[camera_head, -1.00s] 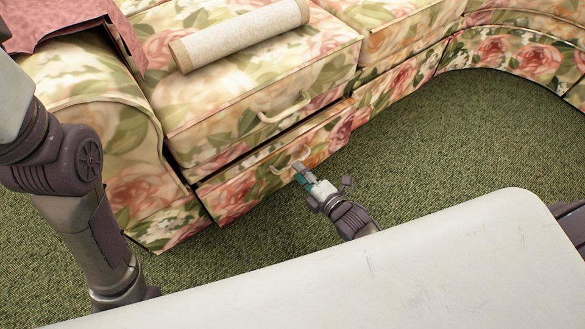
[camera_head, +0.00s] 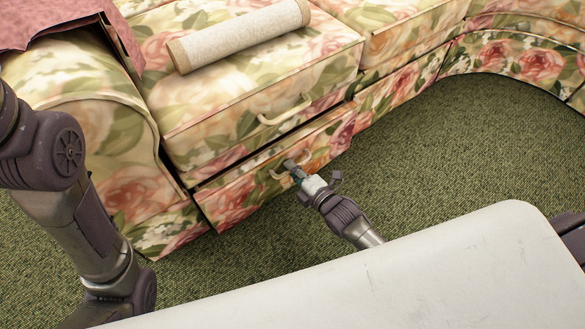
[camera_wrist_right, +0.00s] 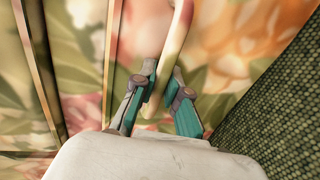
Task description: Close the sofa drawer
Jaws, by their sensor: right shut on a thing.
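The sofa drawer (camera_head: 240,195) is the low floral front under the seat. A narrow dark gap and a thin strip of its top edge show along its top, so it stands slightly out. Its pale curved handle (camera_head: 275,174) also shows in the right wrist view (camera_wrist_right: 179,35). My right gripper (camera_head: 291,165) is at this handle, its teal-and-grey fingers on either side of the bar in the right wrist view (camera_wrist_right: 164,83). It is shut on the handle, though the contact is partly hidden. My left arm comes in at the left; its gripper is out of view.
A second pale handle (camera_head: 286,111) is on the seat front above the drawer. A rolled cream mat (camera_head: 240,36) lies on the seat. The sofa's armrest (camera_head: 95,115) is left of the drawer. Green carpet (camera_head: 440,150) is clear to the right.

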